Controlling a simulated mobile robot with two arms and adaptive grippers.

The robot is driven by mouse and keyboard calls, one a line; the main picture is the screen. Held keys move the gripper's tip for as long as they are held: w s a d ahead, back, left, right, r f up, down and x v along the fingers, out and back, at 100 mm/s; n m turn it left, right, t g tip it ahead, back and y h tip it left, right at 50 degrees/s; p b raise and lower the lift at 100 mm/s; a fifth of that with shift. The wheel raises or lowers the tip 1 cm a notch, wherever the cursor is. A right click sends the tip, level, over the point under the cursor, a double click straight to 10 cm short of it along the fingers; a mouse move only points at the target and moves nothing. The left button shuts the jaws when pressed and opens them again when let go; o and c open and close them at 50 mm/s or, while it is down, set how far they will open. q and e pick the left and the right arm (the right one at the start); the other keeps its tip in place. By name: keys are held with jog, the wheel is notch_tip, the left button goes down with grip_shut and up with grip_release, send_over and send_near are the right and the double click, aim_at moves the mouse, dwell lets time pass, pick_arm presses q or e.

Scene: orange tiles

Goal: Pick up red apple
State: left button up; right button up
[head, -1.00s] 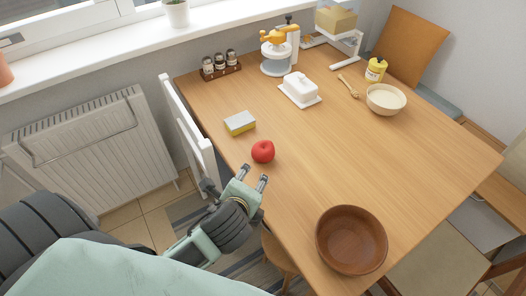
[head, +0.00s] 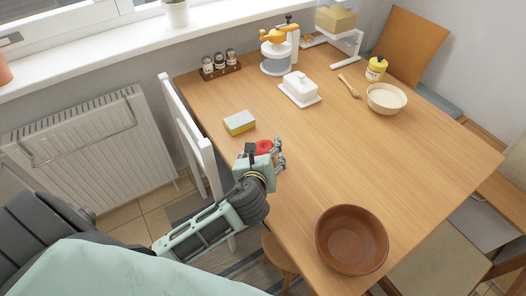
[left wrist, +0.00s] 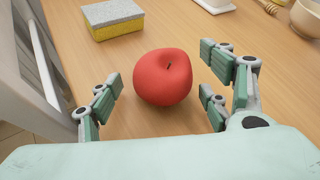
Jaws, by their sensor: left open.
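A red apple (left wrist: 163,78) sits upright on the wooden table in the left wrist view, between and slightly beyond the fingers of my left gripper (left wrist: 160,100). The fingers are spread to either side of it, and no firm contact shows. In the head view the apple (head: 264,147) is partly hidden behind my left gripper (head: 264,155), which is low over the table's left edge. My right gripper is not in view.
A yellow-grey sponge (head: 239,122) lies just beyond the apple. A brown bowl (head: 352,240) stands near the table's front edge. A white butter dish (head: 299,88) and a cream bowl (head: 386,99) stand farther back. A white chair (head: 186,130) is close on the left.

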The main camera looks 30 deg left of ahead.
pick_arm(q)
jog(key=shift+w+a+f, duration=0.15)
jog(key=shift+w+f, duration=0.05)
jog(key=shift+w, duration=0.1)
jog(key=shift+c, duration=0.4)
jog(key=c, duration=1.1)
jog(key=shift+r, duration=0.1)
jog(key=shift+c, duration=0.5)
jog(key=shift+r, duration=0.1)
